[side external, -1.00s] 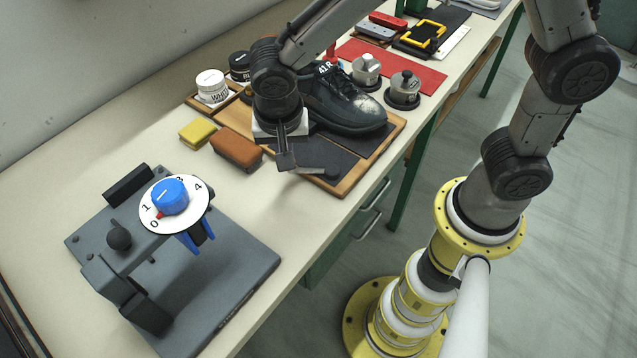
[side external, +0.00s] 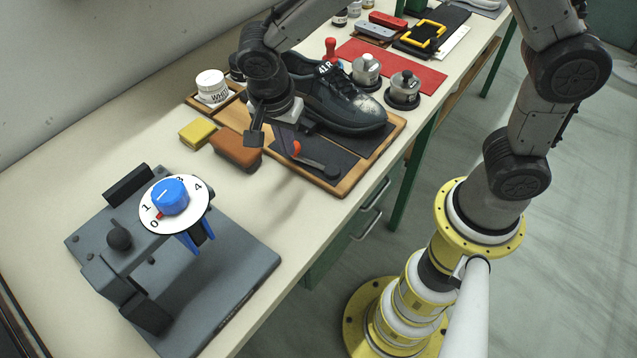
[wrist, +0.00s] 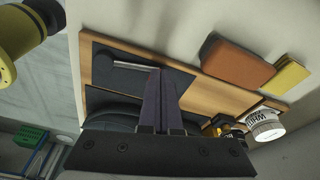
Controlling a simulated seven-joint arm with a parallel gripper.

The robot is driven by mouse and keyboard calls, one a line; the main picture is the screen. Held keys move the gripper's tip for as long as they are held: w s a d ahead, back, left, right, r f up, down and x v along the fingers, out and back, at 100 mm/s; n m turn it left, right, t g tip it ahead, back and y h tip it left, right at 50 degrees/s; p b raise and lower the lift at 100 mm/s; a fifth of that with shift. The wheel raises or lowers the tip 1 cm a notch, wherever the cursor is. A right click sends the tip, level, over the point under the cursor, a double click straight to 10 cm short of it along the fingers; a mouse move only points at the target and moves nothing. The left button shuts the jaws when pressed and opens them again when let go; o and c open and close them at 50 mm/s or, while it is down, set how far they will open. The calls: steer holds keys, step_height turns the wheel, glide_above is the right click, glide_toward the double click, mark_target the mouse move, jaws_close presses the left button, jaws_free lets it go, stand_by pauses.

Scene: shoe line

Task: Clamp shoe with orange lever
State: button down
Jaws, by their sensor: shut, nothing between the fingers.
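A black shoe (side external: 345,105) marked 41R lies on the wooden board (side external: 395,131). In front of it, on the board's dark pad, is a small orange-red lever (side external: 295,148) beside a grey metal bar (side external: 322,166). My gripper (side external: 254,140) is shut and empty, above the board's left side, left of the lever and apart from it. In the wrist view my gripper's fingers (wrist: 161,74) are together, with the metal bar (wrist: 135,66) beyond them at upper left. The orange part cannot be made out there. My arm hides part of the board's far left.
A brown block (side external: 235,150) and a yellow sponge (side external: 197,134) lie left of the board. A white jar (side external: 212,87) stands behind. A grey fixture with a blue dial (side external: 170,196) fills the front left.

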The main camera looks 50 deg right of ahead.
stand_by(0.3)
steer(key=s+a+v, duration=0.1)
steer(key=a+v, duration=0.1)
steer(key=v, duration=1)
steer(key=shift+a, duration=0.45)
steer(key=shift+d+f, duration=0.1)
steer(key=shift+f, duration=0.05)
steer(key=s+d+r+m+t+y, duration=0.1)
steer(key=s+d+r, duration=0.25)
steer(key=d, duration=0.35)
steer(key=s+d+r+t, duration=0.1)
steer(key=s+d+r, duration=0.1)
steer(key=d+r, duration=0.4)
steer(key=s+d+f+n+t, duration=0.1)
steer(key=s+d+f+n, duration=0.1)
steer(key=s+n, duration=0.2)
steer(key=s+d+f+n+t+y, duration=0.1)
steer(key=s+f+n, duration=0.1)
steer(key=n, duration=0.4)
steer(key=s+d+f+n+t, duration=0.1)
steer(key=s+d+f+n, duration=0.1)
steer(key=s+n, duration=0.3)
steer(key=shift+s+d+f+n, duration=0.3)
steer(key=shift+s+f+n, duration=0.05)
steer(key=shift+n, duration=0.05)
